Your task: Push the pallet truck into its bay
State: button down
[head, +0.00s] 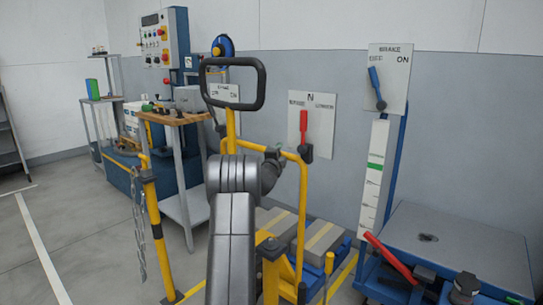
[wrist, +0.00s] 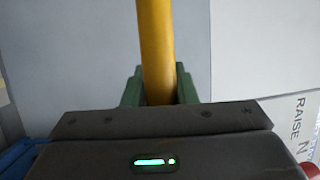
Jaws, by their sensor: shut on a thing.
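The pallet truck shows as a yellow tube frame (head: 303,215) with a yellow crossbar and a black loop handle (head: 264,85) above it. Grey striped blocks (head: 320,240) lie low behind the frame. My gripper (head: 273,151) is shut on the yellow crossbar. In the wrist view the green fingers of my gripper (wrist: 160,88) close on both sides of the yellow bar (wrist: 155,45). My arm hides the lower middle of the truck. A yellow floor line (head: 343,274) runs right of it; the bay's full outline is hidden.
A yellow post (head: 155,225) with a hanging chain (head: 138,235) stands at left. A wooden-topped stand (head: 175,116) is behind it. A blue lift table (head: 455,250) with a red lever (head: 388,257) is close at right. Wall panels carry a red lever (head: 304,127) and a blue lever (head: 376,85).

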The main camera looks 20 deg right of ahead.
jog(key=shift+w+d, duration=0.5)
jog(key=shift+d, duration=0.3)
jog(key=c, duration=1.2)
grip_release()
jog(key=shift+d+f, duration=0.1)
jog(key=shift+o, duration=0.2)
jog(key=v, duration=1.3)
jog(key=shift+s+a+p, duration=0.25)
jog(key=shift+s+p, duration=0.05)
jog(key=shift+p, duration=0.15)
jog(key=x, duration=1.3)
jog(key=shift+w+d+b, duration=0.15)
jog(key=shift+w+b, duration=0.25)
